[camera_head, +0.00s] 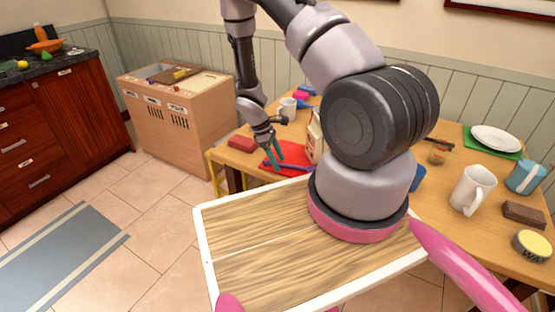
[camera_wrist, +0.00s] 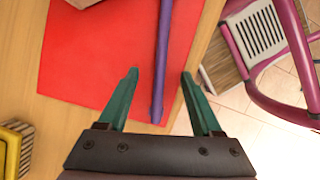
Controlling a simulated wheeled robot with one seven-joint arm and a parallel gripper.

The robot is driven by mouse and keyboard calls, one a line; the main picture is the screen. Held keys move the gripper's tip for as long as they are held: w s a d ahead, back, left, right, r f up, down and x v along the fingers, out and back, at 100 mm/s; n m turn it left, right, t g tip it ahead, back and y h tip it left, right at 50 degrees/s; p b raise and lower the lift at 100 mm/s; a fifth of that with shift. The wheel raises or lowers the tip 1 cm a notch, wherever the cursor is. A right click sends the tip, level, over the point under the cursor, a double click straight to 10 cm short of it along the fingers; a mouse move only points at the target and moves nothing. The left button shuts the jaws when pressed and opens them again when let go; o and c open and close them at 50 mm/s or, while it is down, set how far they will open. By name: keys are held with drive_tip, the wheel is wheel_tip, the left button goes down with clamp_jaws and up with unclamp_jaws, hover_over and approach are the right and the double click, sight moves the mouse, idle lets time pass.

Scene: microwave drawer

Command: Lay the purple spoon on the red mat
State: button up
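The red mat (camera_head: 268,160) lies on the wooden table near its front edge, and it fills much of the wrist view (camera_wrist: 95,60). The purple spoon (camera_wrist: 163,55) shows in the wrist view as a long handle over the right part of the mat, its near end by the mat's edge; its bowl is out of view. In the head view it is a thin purple strip (camera_head: 298,167) at the mat's front. My gripper (camera_wrist: 158,73) is open, with the handle seen between its green fingers and apart from both. It also shows over the mat in the head view (camera_head: 275,154).
A carton (camera_head: 313,138) stands right of the mat, a white mug (camera_head: 288,108) behind it and a dark red block (camera_head: 242,144) to its left. A large white mug (camera_head: 472,190), a plate (camera_head: 496,138) and a yellow-lidded tin (camera_head: 532,244) are at the table's right.

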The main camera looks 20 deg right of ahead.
idle(0.4)
drive_tip(key=o, duration=0.5)
drive_tip(key=shift+o, duration=0.2)
drive_tip(key=a+r+m+t+y, duration=0.2)
drive_tip(key=r+m, duration=0.2)
drive_tip(key=r, duration=1.4)
drive_tip(key=a+r+m+t+y, duration=0.15)
drive_tip(key=r+m, duration=0.25)
drive_tip(key=r, duration=1.5)
drive_tip(key=s+a+r+m+t+y, duration=0.1)
drive_tip(key=s+r+m+t, duration=0.5)
drive_tip(key=s+r, duration=1)
drive_tip(key=shift+s+a+m+y, duration=0.3)
drive_tip(key=shift+s+m+y, duration=0.05)
drive_tip(key=shift+m+y, duration=0.25)
